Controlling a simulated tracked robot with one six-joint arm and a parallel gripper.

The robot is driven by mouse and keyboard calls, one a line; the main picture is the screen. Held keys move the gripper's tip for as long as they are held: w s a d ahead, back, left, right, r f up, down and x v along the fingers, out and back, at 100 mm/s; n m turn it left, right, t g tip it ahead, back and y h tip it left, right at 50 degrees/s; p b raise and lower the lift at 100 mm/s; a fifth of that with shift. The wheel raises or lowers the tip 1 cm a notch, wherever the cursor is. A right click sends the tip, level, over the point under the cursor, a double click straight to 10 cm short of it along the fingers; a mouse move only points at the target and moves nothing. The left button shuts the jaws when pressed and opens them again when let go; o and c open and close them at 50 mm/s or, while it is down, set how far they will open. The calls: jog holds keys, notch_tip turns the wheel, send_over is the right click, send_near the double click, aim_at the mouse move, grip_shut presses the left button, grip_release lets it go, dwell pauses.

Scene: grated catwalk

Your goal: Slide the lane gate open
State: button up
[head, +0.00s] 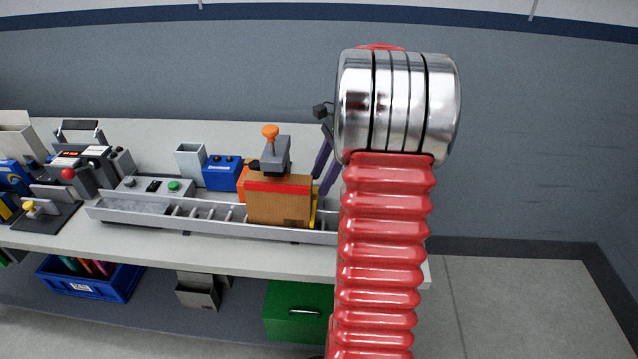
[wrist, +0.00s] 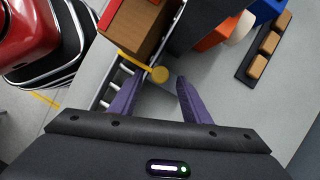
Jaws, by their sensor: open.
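The lane gate (wrist: 135,64) is a thin yellow bar with a round yellow knob (wrist: 158,74), set across the roller lane (wrist: 108,88) beside a cardboard box. In the head view, a yellow strip of the gate (head: 314,212) shows at the box's right side, mostly hidden by the box and my arm. My gripper (wrist: 159,82) is open, with its two purple fingers on either side of the knob in the picture. I cannot tell whether they touch it. In the head view, the fingers (head: 325,165) show partly behind my arm.
The cardboard box (head: 280,204) with red tape stands on the lane against the gate. A grey device with an orange knob (head: 271,132) is above it. A blue box (head: 221,173) and a control panel (head: 152,187) stand behind the lane. My red arm hides the bench's right end.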

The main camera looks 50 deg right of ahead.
aim_at(314, 206)
jog(key=shift+x, duration=1.15)
jog(key=shift+c, duration=0.4)
